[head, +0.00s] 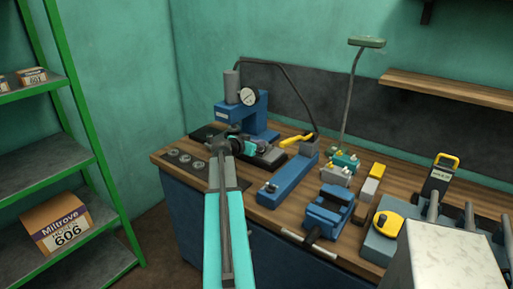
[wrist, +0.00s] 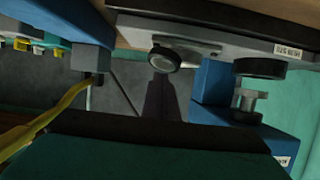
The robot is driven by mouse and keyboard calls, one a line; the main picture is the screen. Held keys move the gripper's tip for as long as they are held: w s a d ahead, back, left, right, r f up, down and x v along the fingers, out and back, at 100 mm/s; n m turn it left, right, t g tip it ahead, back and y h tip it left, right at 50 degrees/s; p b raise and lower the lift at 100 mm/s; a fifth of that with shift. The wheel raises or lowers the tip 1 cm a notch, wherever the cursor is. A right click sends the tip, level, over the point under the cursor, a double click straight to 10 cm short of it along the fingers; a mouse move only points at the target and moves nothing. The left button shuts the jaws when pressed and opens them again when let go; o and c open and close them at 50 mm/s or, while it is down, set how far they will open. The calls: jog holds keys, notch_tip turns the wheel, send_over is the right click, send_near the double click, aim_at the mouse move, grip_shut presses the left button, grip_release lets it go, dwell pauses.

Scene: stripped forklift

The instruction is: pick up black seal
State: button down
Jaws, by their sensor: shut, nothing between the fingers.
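A short, round black ring-like piece (wrist: 165,59) shows in the wrist view below the edge of a grey plate; it may be the black seal. A flat black disc (wrist: 259,68) sits to its right, by the blue press. I cannot tell for sure which one is the seal. My gripper (head: 238,145) is at the front of the press in the head view, small and partly lost among dark parts. It is shut and holds nothing. Its fingertips are not clear in the wrist view, so contact cannot be told.
The blue press (head: 262,116) with a round gauge stands behind my gripper. A dark plate (head: 187,163) with several round parts lies at the bench's left corner. A blue block (head: 287,180) and a blue vise (head: 328,210) stand to the right. A yellow-handled tool (head: 296,139) lies close by.

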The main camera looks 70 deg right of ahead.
jog(key=shift+r, duration=0.1)
jog(key=shift+w+r+b, duration=0.1)
jog(key=shift+r+b, duration=0.1)
jog(key=shift+b, duration=0.25)
jog(key=w+a+b, duration=0.2)
jog(key=a+b, duration=0.1)
jog(key=a, duration=0.8)
jog(key=shift+w+a+r, duration=0.15)
jog(key=shift+w+a, duration=0.2)
jog(key=shift+w, duration=0.05)
jog(key=shift+w, duration=0.1)
